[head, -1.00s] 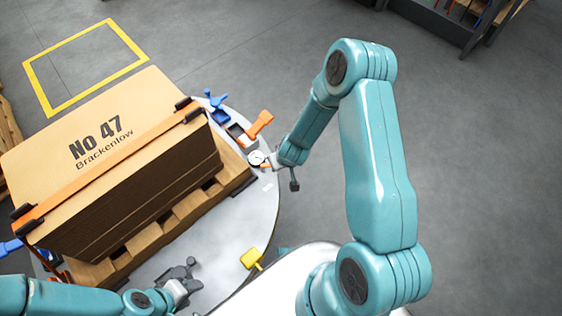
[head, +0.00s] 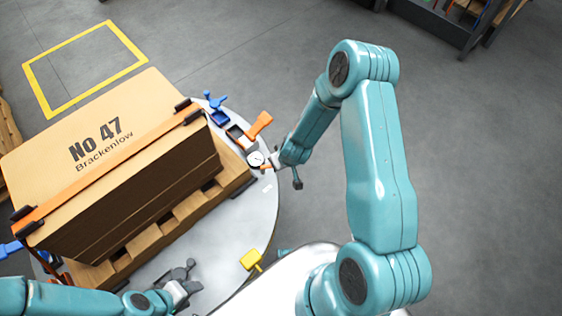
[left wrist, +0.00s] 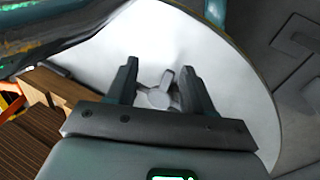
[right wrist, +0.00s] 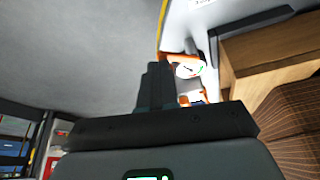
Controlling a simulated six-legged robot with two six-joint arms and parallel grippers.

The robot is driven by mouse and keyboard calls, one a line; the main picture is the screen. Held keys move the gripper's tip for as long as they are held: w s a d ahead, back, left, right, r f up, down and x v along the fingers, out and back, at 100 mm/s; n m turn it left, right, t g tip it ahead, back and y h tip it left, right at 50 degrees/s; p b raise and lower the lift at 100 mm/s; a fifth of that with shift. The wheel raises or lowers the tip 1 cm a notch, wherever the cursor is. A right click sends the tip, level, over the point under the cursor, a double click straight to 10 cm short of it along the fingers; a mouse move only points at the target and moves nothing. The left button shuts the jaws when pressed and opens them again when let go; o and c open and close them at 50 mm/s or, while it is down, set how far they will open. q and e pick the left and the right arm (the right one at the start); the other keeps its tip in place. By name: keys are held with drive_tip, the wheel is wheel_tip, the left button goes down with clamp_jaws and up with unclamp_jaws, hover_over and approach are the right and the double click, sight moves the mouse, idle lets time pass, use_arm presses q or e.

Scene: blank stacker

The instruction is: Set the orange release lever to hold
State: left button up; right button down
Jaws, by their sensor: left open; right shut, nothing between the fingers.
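The orange release lever (head: 260,124) stands at the far right rim of the round pale table, its paddle tilted up and to the right. Orange parts (right wrist: 178,57) beside a round white gauge also show in the right wrist view. My right gripper (right wrist: 158,66) is shut and empty, just short of them; in the head view it is by the gauge, nearer me than the lever, and its tips are hard to make out. My left gripper (left wrist: 159,63) is open over the near part of the table, with a grey lobed knob (left wrist: 158,94) seen between its fingers.
A strapped stack of card blanks (head: 120,130) on a wooden pallet (head: 165,212) fills the table's left side. The gauge (head: 256,159), a blue clamp (head: 217,103) and a yellow lever (head: 250,259) line the rim.

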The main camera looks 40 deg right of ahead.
use_arm(q)
drive_tip(key=shift+w+r+p, duration=0.15)
drive_tip(key=shift+r+p, duration=0.15)
use_arm(e)
drive_tip(key=shift+w+d+n+y, duration=0.3)
drive_tip(key=shift+w+d+n, duration=0.1)
drive_tip(key=shift+n, duration=0.5)
drive_tip(key=shift+w+d+n+y, duration=0.3)
drive_tip(key=shift+w+n, duration=0.05)
drive_tip(key=shift+n, duration=0.55)
idle(2.7)
